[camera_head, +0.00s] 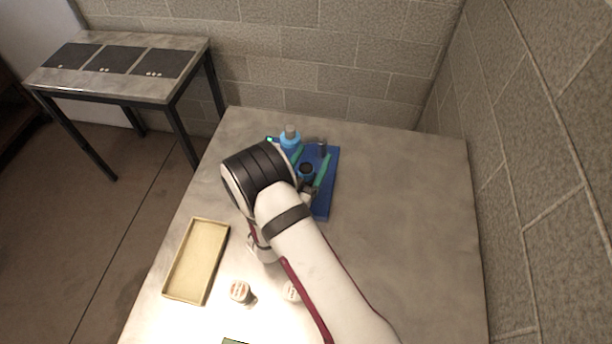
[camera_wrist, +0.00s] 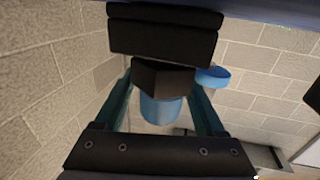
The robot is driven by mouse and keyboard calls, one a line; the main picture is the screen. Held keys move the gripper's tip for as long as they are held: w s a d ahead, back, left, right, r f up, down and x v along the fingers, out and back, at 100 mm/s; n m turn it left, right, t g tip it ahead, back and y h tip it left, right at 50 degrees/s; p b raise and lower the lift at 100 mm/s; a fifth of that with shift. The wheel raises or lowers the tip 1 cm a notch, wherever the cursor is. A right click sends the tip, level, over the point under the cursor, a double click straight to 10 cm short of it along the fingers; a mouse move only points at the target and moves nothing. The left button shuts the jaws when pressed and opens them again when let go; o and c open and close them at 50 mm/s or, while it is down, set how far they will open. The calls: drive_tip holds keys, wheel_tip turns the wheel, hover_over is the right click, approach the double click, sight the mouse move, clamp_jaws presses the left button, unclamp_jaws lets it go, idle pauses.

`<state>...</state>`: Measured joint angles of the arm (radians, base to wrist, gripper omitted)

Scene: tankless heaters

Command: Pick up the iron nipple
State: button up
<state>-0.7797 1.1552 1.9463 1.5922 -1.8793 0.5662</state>
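My gripper (camera_head: 315,165) reaches over a blue tray (camera_head: 323,208) on the grey table; its green fingers stand apart. A dark round-topped piece (camera_head: 306,170) shows between them. The wrist view, apparently upside down, shows both fingers of my gripper (camera_wrist: 160,85) on either side of a dark hexagonal part (camera_wrist: 163,78), with a blue cylinder (camera_wrist: 160,110) beyond or beneath it. I cannot tell whether the fingers touch it. Which piece is the iron nipple is unclear; this dark part may be it. A dark grey cylinder (camera_head: 321,148) stands farther back on the tray.
A blue bottle (camera_head: 290,141) with a grey cap stands at the tray's back left. A tan tray (camera_head: 168,295) lies at the table's left, and two small round items (camera_head: 240,291) (camera_head: 291,292) are near the front. The table's right side is clear. Block walls stand behind and right.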

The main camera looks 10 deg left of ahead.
clamp_jaws()
idle(0.3)
